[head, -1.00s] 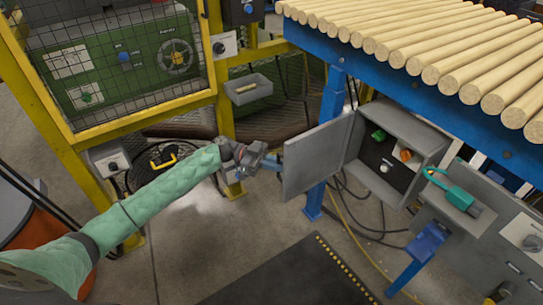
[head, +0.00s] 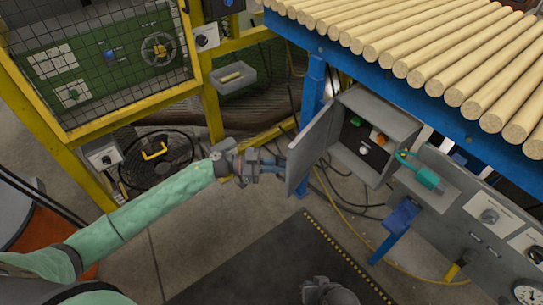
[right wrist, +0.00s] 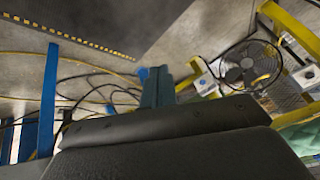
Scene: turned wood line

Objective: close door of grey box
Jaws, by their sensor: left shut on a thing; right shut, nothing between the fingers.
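The grey box (head: 388,110) hangs under the blue table frame at the right of the head view. My left gripper (head: 281,168) reaches in from the left and is shut on the door's free outer edge. My right gripper shows as a dark wrist (head: 330,292) at the bottom of the head view. In the right wrist view its bluish fingers (right wrist: 157,88) are together and empty, away from the box.
A blue post (head: 313,90) stands behind the door. A teal tool (head: 425,178) lies on a ledge right of the box. A yellow-framed cage (head: 110,60) and a fan (head: 158,165) are at left. A dark mat (head: 270,260) covers the floor in front.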

